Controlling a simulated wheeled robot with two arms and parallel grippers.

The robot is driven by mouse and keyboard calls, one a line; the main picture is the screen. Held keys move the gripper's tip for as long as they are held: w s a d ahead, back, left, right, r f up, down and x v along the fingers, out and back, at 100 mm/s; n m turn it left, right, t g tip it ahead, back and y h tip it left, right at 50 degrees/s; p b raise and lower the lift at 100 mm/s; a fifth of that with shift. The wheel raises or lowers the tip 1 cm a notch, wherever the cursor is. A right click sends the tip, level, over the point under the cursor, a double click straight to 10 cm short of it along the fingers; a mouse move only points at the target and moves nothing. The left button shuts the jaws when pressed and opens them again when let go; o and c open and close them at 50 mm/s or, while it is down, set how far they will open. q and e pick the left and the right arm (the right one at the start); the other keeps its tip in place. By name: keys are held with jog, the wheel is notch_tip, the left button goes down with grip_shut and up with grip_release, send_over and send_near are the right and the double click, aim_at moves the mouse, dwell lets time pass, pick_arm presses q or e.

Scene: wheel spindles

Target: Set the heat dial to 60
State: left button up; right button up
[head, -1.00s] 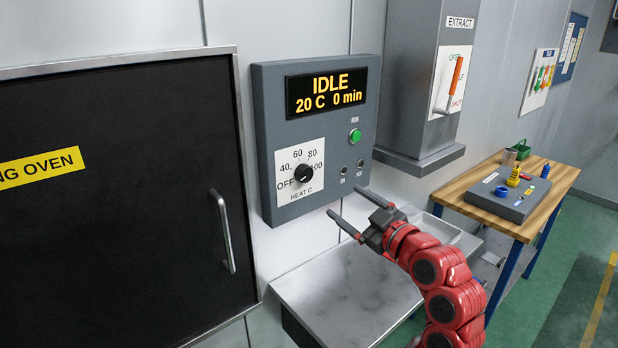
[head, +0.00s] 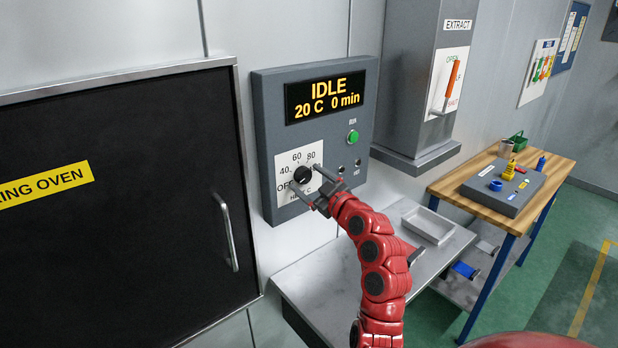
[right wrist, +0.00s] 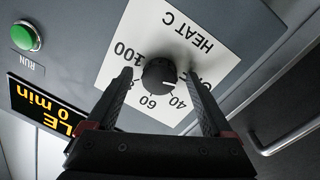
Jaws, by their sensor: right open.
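The heat dial is a round black knob (head: 302,174) on a white plate (head: 284,160) marked OFF, 40, 60, 80, 100. In the right wrist view the knob (right wrist: 159,73) shows a small white pointer mark on its lower right, on the side of OFF and 40. My right gripper (head: 308,178) is open at the dial, partly covering the plate's lower right. In the right wrist view its fingers (right wrist: 158,76) stand on either side of the knob, with no clear contact. The display (head: 326,95) reads IDLE, 20 C, 0 min. My left gripper is out of view.
A green RUN button (head: 353,137) sits right of the dial. The black oven door (head: 110,240) with its bar handle (head: 226,236) is at the left. A grey shelf (head: 330,280) lies below the panel. An orange-handled lever (head: 453,80) is at the upper right.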

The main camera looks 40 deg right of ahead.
grip_shut()
dwell(0.4)
